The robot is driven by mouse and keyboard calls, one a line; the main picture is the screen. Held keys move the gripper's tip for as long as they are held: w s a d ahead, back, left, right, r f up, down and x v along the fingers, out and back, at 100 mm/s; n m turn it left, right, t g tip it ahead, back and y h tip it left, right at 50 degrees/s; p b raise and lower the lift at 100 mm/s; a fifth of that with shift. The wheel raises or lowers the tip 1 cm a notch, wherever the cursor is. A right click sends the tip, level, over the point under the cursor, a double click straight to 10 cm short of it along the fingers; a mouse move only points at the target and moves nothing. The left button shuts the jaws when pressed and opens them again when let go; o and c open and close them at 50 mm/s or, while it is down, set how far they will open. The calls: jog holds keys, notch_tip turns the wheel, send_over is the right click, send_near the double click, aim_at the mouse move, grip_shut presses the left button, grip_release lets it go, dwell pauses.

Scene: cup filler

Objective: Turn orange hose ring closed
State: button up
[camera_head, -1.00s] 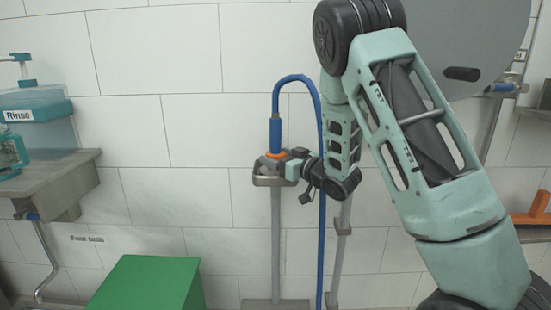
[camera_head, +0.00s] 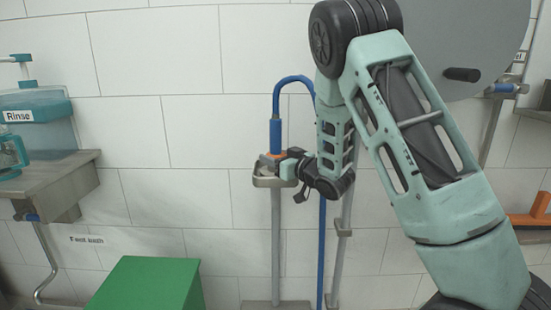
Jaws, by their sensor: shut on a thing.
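The orange hose ring (camera_head: 273,155) sits at the lower end of the blue hose fitting (camera_head: 276,136), just above a small metal tray (camera_head: 265,181) on an upright pole. My gripper (camera_head: 284,160) reaches in from the right and is shut on the orange ring. The fingers hide the right part of the ring. The blue hose (camera_head: 293,78) arches up from the fitting and runs down behind my arm.
A green box (camera_head: 150,285) stands at the lower left. A metal shelf (camera_head: 62,185) with a teal "Rinse" container (camera_head: 38,118) is at the left. A large grey disc (camera_head: 470,45) with a black handle is at the upper right.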

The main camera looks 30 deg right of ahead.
jog(key=m+h+b, duration=0.1)
jog(key=m+h, duration=0.2)
jog(key=h, duration=0.2)
jog(key=shift+a+b, duration=0.15)
jog(key=shift+b, duration=0.15)
jog(key=m+g+h, duration=0.1)
jog(key=m+h, duration=0.2)
jog(key=h, duration=0.1)
jog(key=m+g+h, duration=0.1)
jog(key=h, duration=0.1)
jog(key=m+g+h+p, duration=0.1)
jog(key=m+h, duration=0.1)
jog(key=h, duration=0.1)
jog(key=shift+r+m+g, duration=0.15)
jog(key=shift+m+g, duration=0.15)
jog(key=shift+g, duration=0.1)
jog(key=shift+m+g+h+p, duration=1.45)
jog(key=shift+m+g+h, duration=0.05)
jog(key=shift+g+h, duration=0.2)
jog(key=o, duration=1)
